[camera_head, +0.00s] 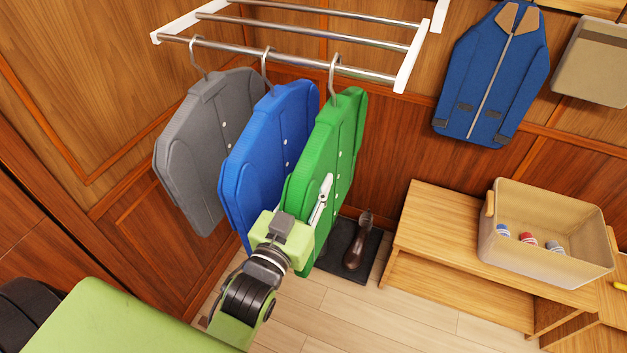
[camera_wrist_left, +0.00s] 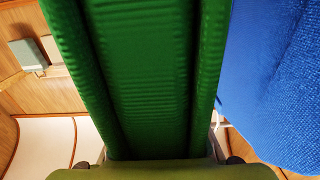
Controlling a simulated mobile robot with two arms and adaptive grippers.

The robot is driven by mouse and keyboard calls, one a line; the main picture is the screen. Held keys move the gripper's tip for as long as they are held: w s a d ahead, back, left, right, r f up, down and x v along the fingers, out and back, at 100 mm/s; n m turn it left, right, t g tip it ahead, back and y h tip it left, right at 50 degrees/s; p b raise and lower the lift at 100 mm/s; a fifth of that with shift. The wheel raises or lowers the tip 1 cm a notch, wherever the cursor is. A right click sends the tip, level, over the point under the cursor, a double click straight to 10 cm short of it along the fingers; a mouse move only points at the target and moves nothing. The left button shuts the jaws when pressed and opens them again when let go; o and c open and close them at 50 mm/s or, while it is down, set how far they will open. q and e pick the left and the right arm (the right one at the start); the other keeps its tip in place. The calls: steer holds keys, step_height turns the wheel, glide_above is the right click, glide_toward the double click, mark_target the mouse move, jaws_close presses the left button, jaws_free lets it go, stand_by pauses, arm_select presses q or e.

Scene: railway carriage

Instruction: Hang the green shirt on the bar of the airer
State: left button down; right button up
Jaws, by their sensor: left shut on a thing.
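The green shirt (camera_head: 335,145) hangs below the airer's front bar (camera_head: 280,58), at the right end of the row of shirts. Its hanger hook (camera_head: 335,68) is at the bar; I cannot tell whether it bears the shirt's weight. My left gripper (camera_head: 322,200) is shut on the green shirt at its lower front part. In the left wrist view the green shirt (camera_wrist_left: 140,80) fills the middle, between the fingers. The blue shirt (camera_head: 268,155) hangs close to its left and shows in the left wrist view (camera_wrist_left: 275,80). My right gripper is not in view.
A grey shirt (camera_head: 208,145) hangs left of the blue one. A blue jacket (camera_head: 492,75) is on the wall. A beige bin (camera_head: 545,262) with rolled items stands on a wooden bench (camera_head: 440,235). A brown shoe (camera_head: 358,245) is on a dark mat (camera_head: 335,262). The bar right of the green shirt is free.

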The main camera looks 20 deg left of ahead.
arm_select(q)
steer(key=shift+f, duration=0.25)
steer(key=c, duration=1.6)
jaws_free()
steer(key=shift+c, duration=0.2)
steer(key=shift+f, duration=0.1)
steer(key=s, duration=1.2)
steer(key=shift+a, duration=0.2)
